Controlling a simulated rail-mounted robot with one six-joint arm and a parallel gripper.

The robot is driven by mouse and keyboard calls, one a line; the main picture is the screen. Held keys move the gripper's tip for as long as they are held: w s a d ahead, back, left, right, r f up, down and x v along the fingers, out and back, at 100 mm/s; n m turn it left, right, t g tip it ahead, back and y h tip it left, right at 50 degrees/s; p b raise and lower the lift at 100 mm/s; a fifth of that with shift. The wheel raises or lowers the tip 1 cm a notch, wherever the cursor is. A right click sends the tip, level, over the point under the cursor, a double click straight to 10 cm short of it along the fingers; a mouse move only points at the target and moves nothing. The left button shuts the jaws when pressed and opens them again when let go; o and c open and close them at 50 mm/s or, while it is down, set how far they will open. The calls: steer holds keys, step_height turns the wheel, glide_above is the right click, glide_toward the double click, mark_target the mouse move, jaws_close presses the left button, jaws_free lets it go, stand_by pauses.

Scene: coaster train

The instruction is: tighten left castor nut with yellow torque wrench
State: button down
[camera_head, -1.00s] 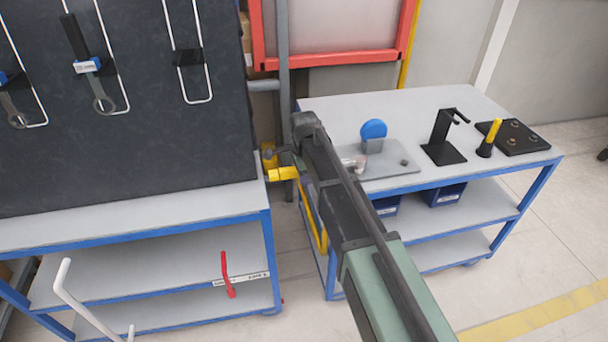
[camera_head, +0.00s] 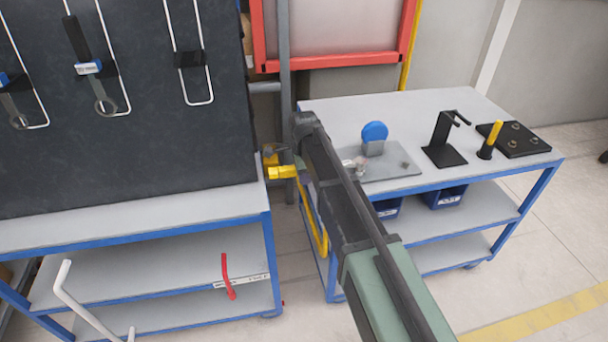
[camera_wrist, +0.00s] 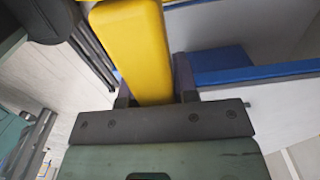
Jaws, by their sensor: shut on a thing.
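My gripper (camera_wrist: 155,88) is shut on a thick yellow bar, which I take to be the yellow torque wrench (camera_wrist: 135,45). In the head view, yellow parts of the wrench (camera_head: 283,172) show beside the end of my arm, in the gap between the two benches. Its far end is out of the wrist view, and my arm covers much of the grip in the head view. On the right bench, a grey plate (camera_head: 395,169) bears a blue wheel-like disc (camera_head: 374,131) and small metal parts. I cannot make out the left castor nut.
The right bench (camera_head: 330,112) also holds a black stand (camera_head: 443,140), an upright yellow-handled tool (camera_head: 494,135) and a black plate (camera_head: 518,140). A dark tool board (camera_head: 130,150) stands on the left bench (camera_head: 215,205). A red frame (camera_head: 335,62) is behind.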

steer(key=shift+w+a+m, duration=0.1)
steer(key=shift+w+m, duration=0.8)
steer(key=shift+w, duration=0.55)
stand_by(0.9)
steer(key=shift+w+d+m, duration=0.2)
steer(key=shift+w+m, duration=0.8)
steer(key=shift+w, duration=0.6)
stand_by(0.7)
steer(key=shift+s+a+n, duration=0.1)
steer(key=shift+s+n, duration=0.2)
steer(key=shift+s, duration=0.15)
